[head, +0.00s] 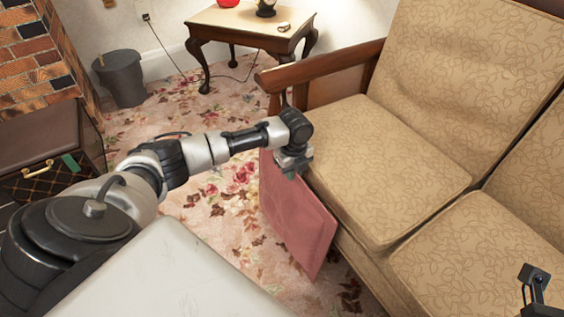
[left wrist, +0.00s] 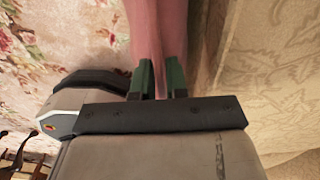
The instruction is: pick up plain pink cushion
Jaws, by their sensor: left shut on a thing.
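The plain pink cushion (head: 297,215) hangs on edge in front of the sofa, between the sofa front and the patterned carpet. My left gripper (head: 291,163) is at its upper edge, close to the sofa seat. In the left wrist view, the green fingertips (left wrist: 161,78) are closed on both sides of the pink cushion (left wrist: 152,30). Part of the cushion's top is hidden behind my gripper. I cannot tell whether its lower corner touches the floor. My right gripper is not clearly in view.
The tan patterned sofa (head: 365,165) with a wooden armrest (head: 325,64) fills the right side. A wooden side table (head: 250,24) stands at the back, a dark waste bin (head: 122,78) at back left. A brick fireplace (head: 35,55) is at far left. Open carpet (head: 215,205) lies between.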

